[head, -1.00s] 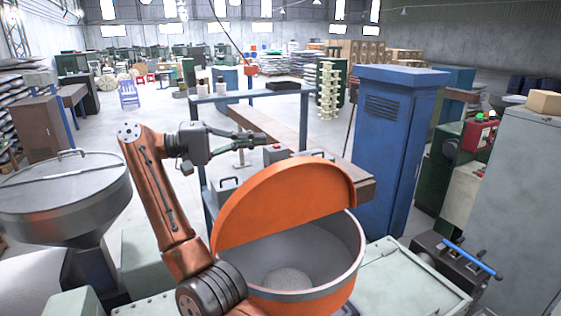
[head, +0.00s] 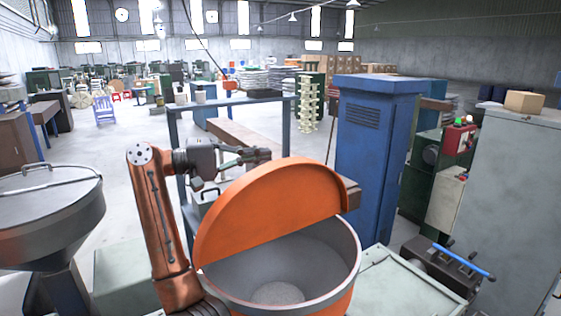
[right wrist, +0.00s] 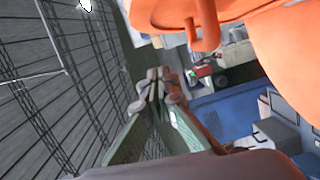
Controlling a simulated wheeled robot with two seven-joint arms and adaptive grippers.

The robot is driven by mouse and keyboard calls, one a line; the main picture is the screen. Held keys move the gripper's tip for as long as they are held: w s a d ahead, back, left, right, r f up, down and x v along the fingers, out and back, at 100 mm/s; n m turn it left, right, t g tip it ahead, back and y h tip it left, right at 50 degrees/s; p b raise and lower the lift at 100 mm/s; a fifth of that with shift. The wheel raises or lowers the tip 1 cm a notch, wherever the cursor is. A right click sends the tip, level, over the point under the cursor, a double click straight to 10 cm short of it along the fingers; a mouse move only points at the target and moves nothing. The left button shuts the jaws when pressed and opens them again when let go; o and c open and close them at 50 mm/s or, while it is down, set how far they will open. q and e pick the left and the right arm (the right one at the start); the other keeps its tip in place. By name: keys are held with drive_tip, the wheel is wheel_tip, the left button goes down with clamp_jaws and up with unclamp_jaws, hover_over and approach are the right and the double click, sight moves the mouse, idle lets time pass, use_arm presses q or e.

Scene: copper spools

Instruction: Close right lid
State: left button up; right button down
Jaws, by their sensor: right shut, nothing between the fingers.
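The right lid is an orange, round lid (head: 270,212) standing tilted open on the right hopper, a round grey bowl with an orange outside (head: 340,265). Some pale material lies at the bottom of the bowl. My right gripper (head: 262,155) is shut and empty, behind the lid's upper left edge, pointing right. In the right wrist view the gripper (right wrist: 157,88) has its fingertips together, and the orange lid (right wrist: 260,60) fills the upper right with its handle (right wrist: 205,32) showing. I cannot tell from the head view whether the gripper touches the lid. My left gripper is out of view.
A grey hopper with a shut lid (head: 45,190) stands at the left. A tall blue cabinet (head: 372,160) is right of the orange lid, and a grey cabinet (head: 515,200) stands farther right. A blue-handled device (head: 450,265) sits at the lower right.

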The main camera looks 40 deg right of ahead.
drive_tip(key=s+d, duration=0.1)
drive_tip(key=s, duration=0.1)
drive_tip(key=s+d, duration=0.1)
drive_tip(key=shift+s+d+f, duration=0.15)
drive_tip(key=shift+s+d, duration=0.2)
drive_tip(key=shift+d, duration=0.05)
drive_tip(key=shift+s+a, duration=0.1)
drive_tip(key=shift+s, duration=0.7)
